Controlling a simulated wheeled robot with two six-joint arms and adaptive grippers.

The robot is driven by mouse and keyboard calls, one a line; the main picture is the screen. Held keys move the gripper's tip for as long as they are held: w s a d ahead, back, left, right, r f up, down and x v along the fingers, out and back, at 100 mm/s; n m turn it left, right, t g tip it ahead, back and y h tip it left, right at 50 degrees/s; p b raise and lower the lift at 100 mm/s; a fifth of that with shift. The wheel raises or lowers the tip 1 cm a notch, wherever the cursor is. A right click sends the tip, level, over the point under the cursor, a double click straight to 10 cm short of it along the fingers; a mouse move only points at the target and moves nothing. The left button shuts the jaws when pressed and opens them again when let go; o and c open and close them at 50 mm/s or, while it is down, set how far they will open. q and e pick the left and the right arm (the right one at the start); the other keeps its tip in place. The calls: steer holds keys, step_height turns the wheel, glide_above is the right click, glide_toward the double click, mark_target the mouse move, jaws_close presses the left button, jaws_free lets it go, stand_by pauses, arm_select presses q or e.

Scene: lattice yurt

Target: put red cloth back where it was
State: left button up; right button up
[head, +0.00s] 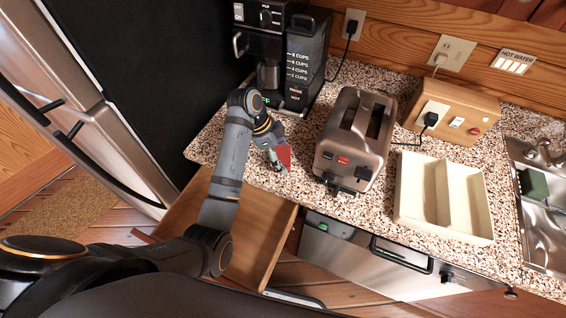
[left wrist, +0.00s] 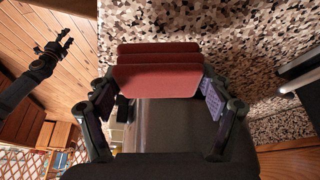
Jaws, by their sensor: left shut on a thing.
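The red cloth (head: 285,154) is a small folded piece above the speckled counter, left of the toaster. My left gripper (head: 278,160) is shut on it. In the left wrist view the cloth (left wrist: 158,80) shows as stacked red layers between the two fingers (left wrist: 158,98). The head view does not clearly show whether the cloth touches the counter. My right gripper (left wrist: 62,42) shows small at the upper left of the left wrist view, over the wooden floor, with its fingers apart and nothing between them. It is not seen in the head view.
A wooden drawer (head: 259,238) stands open below the counter, under my left arm. A coffee maker (head: 275,50) and toaster (head: 355,140) flank the gripper. A cream two-compartment tray (head: 445,200) is empty. A sink (head: 540,225) with a green block (head: 534,184) is at right.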

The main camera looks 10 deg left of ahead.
mark_target(283, 161)
arm_select(q)
steer(key=f, duration=0.1)
steer(key=f+p, duration=0.1)
steer(key=f, duration=0.1)
steer(key=shift+w+d+f+p, duration=0.15)
steer(key=shift+w+f+p, duration=0.05)
steer(key=shift+p, duration=0.1)
steer(key=shift+f, duration=0.25)
steer(key=o, duration=1.1)
steer(key=shift+c, duration=0.2)
arm_select(e)
steer(key=shift+s+d+r, duration=0.45)
steer(key=shift+s+r, duration=0.05)
steer(key=shift+r, duration=0.2)
steer(key=shift+a, duration=0.1)
